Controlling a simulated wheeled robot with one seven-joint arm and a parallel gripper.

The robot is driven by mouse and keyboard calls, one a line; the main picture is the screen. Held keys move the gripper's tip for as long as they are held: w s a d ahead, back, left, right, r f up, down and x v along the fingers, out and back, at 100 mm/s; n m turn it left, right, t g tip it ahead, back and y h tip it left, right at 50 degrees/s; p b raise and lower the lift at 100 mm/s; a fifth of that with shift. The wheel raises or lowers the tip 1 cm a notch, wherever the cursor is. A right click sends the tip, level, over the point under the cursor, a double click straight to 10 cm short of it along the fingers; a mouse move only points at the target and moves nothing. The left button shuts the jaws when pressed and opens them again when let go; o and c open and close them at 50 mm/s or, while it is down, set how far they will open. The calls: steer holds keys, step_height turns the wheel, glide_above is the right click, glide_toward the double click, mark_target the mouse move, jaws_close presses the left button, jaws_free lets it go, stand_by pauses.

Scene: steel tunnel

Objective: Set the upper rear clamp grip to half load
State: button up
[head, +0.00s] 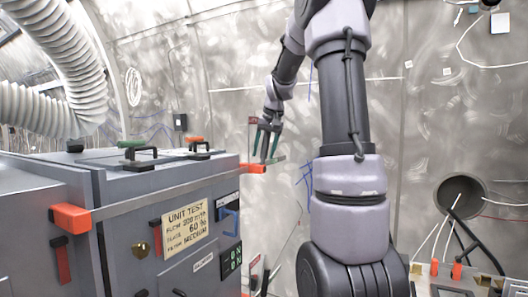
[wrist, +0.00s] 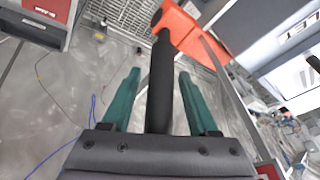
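The orange clamp end (head: 252,168) sits at the right rear upper edge of the grey unit (head: 150,215). In the wrist view the orange clamp piece (wrist: 186,32) carries a black grip (wrist: 160,80), which runs between my gripper's two teal fingers. My gripper (head: 268,147) is beside this clamp end in the head view. In the wrist view my gripper (wrist: 160,98) is open, with a gap on each side of the black grip. The grip's near end is hidden by the gripper body. I cannot read any load marking on the clamp.
Another orange clamp end (head: 70,217) is at the unit's front corner. The top carries two black handles with a green knob (head: 131,144) and an orange knob (head: 194,140). A cream test label (head: 186,226) is on the side. A ribbed duct (head: 65,60) hangs at left.

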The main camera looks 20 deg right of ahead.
jaws_close()
stand_by(1.3)
